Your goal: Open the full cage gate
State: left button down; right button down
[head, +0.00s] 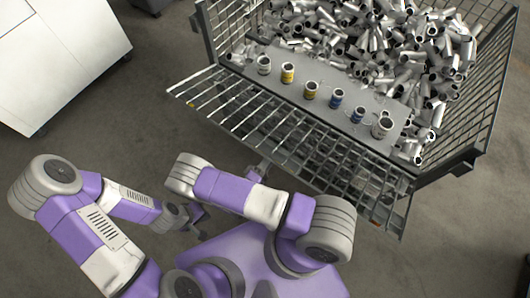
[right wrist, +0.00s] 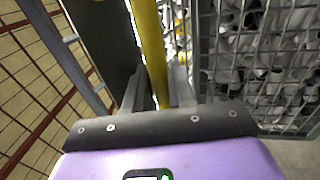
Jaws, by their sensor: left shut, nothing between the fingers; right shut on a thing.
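The full cage (head: 487,100) is a grey wire-mesh crate at the upper right of the head view, heaped with metal tubes. Its gate (head: 285,135), a mesh panel on the near side, tilts outward and down, towards me. In the right wrist view, my right gripper (right wrist: 157,88) is shut on a yellow bar (right wrist: 148,40), with mesh on both sides. In the head view this gripper is mostly hidden behind my own arm, below the gate. My left gripper (head: 196,222) is shut and empty, to the left of and apart from the gate.
A grey board (head: 335,82) inside the cage, behind the gate, carries several short cylinders with white, yellow and blue bands. A white cabinet (head: 65,55) stands at the upper left. Bare floor (head: 120,120) lies between cabinet and cage.

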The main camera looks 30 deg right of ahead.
aim_at(271, 151)
jog(key=shift+a, duration=0.1)
dwell(0.3)
jog(key=c, duration=1.1)
grip_release()
notch_tip(271, 151, up, 10)
jog(key=p, duration=0.4)
jog(key=shift+f, duration=0.1)
